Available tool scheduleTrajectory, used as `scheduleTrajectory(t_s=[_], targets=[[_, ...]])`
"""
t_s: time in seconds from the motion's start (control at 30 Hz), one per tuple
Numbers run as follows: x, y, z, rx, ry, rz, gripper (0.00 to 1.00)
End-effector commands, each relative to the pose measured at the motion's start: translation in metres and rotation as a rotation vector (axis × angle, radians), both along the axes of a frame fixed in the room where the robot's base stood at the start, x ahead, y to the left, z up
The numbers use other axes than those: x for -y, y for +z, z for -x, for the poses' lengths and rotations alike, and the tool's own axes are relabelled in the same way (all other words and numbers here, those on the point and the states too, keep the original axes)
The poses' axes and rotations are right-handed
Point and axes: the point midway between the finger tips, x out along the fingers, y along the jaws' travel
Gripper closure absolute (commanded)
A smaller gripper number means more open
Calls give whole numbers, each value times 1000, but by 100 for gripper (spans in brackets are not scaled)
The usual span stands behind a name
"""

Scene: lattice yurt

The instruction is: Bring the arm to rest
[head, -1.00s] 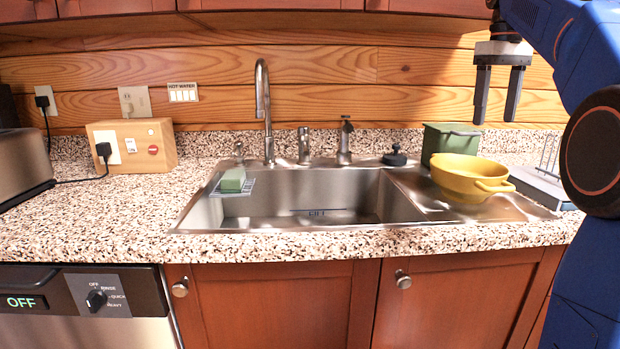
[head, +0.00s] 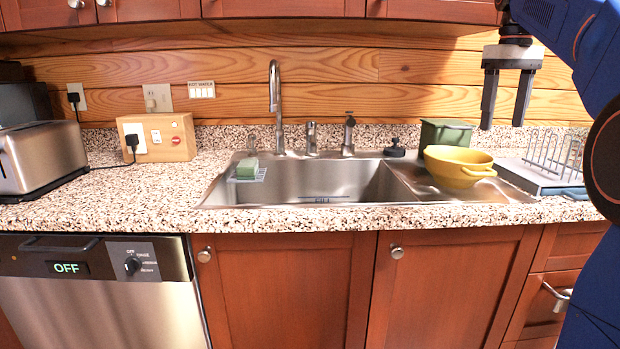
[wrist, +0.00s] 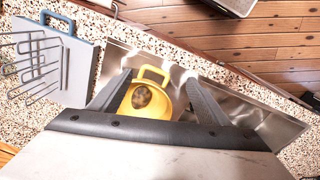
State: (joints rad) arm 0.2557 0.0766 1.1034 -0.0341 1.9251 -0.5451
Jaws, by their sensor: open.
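My gripper (head: 506,100) is at the upper right of the head view, raised above the counter with its two dark fingers pointing down. The fingers are spread apart with nothing between them. In the wrist view, my gripper (wrist: 158,95) hangs over a yellow colander (wrist: 145,98), which lies well below the fingers. In the head view the yellow colander (head: 458,166) sits on the drainboard right of the sink, below and left of the fingers. My blue arm comes in from the right edge.
The steel sink (head: 318,182) with its tall faucet (head: 275,105) is in the middle. A green bin (head: 445,133) stands behind the colander. A dish rack (head: 552,160) is at right. A toaster (head: 42,157) and a wooden outlet box (head: 157,138) stand at left. The upper cabinets (head: 270,8) run overhead.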

Motion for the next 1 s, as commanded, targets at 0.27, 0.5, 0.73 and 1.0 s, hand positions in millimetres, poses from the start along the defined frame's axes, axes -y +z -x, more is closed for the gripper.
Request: scheduleTrajectory(t_s=[0.27,0.5,0.73,1.0], targets=[[-17,-14,19,32,-17,4,30],[-40,-42,49,78,-44,6,30],[-70,-93,96,145,-87,0,30],[-100,-168,156,225,-140,-17,30]])
